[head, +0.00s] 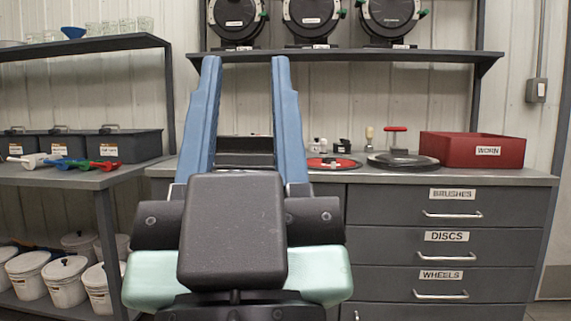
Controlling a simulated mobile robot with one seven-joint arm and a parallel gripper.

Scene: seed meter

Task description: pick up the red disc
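The red disc (346,163) lies flat on the counter, just right of my gripper's right finger in the picture. My gripper (246,64) fills the middle of the view, with two long blue fingers pointing up and away from a dark body. The fingers stand wide apart, and I see nothing held between them. How far the fingertips are from the disc in depth cannot be told.
On the counter (522,176), a dark round plate (404,161) with a red-handled tool and a red bin (460,149) marked WORN stand right of the disc. Small items stand behind it. A shelf (430,57) with round dark units hangs above. Shelving (75,180) stands left.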

